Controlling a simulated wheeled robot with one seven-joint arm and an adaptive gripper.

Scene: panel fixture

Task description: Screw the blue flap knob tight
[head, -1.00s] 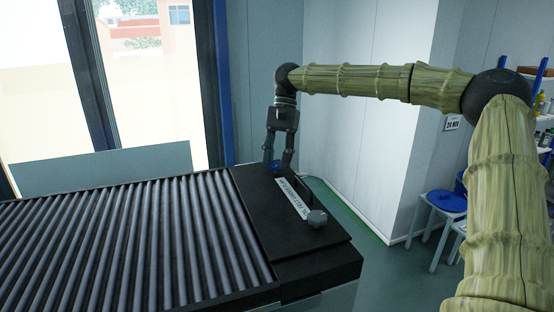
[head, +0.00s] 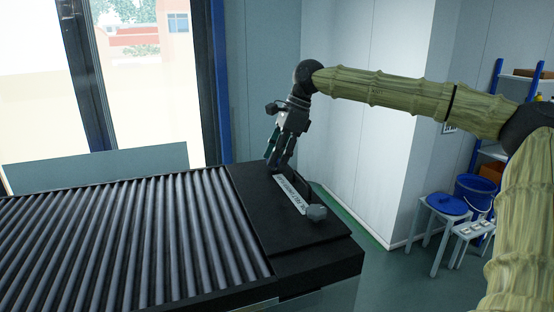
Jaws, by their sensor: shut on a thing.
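My gripper (head: 275,164) reaches down to the far end of the black panel (head: 310,240). Its fingers are shut at the spot of the blue flap knob, which they now almost wholly hide. The gripper body is tilted, leaning to the right above its fingertips. A white label strip (head: 291,195) with dark print lies on the panel, running from the fingers toward a grey knob (head: 316,213) at the near end. The lettering is too small to read.
A bed of grey rollers (head: 130,240) fills the left of the panel. A pale wall (head: 370,110) stands behind my arm. Stools (head: 440,215), a blue bucket (head: 474,190) and shelving stand at the right. The green-grey floor between is free.

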